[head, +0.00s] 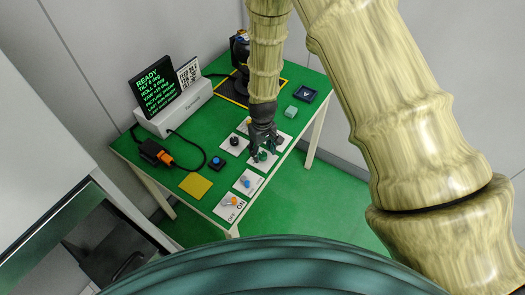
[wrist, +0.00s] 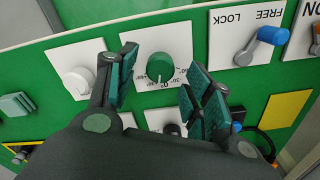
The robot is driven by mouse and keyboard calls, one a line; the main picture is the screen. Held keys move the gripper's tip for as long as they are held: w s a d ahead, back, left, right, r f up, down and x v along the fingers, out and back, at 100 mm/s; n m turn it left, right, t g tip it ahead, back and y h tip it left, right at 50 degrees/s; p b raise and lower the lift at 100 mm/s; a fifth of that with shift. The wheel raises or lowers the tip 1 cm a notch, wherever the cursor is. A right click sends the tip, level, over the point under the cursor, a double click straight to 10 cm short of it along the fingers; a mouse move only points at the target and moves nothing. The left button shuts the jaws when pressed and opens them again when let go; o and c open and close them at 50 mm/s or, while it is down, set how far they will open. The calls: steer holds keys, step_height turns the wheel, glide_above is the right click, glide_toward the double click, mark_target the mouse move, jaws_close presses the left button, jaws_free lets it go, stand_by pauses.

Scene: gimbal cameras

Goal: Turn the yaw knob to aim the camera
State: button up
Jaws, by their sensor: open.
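My gripper (wrist: 160,82) is open in the wrist view, with one finger on each side of a round green knob (wrist: 155,67). The knob sits on a white plate with a degree scale, its white pointer mark toward the 0 on the scale. I see no contact between the fingers and the knob. A white knob (wrist: 79,80) is on the plate to the left, and a black knob (wrist: 171,129) is partly hidden by my gripper. In the head view my gripper (head: 262,143) is low over the panel plates. A black screen (head: 160,90) shows READY and angle lines. No yaw label is readable on the plates.
A FREE/LOCK lever with a blue handle (wrist: 272,35) is right of the green knob. An ON/OFF switch (head: 231,202) is at the table's near edge. A blue button (head: 216,162), yellow pad (head: 194,185), green block (head: 291,112) and dark blue tray (head: 306,94) lie around.

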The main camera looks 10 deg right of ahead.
steer(key=shift+f, duration=0.9)
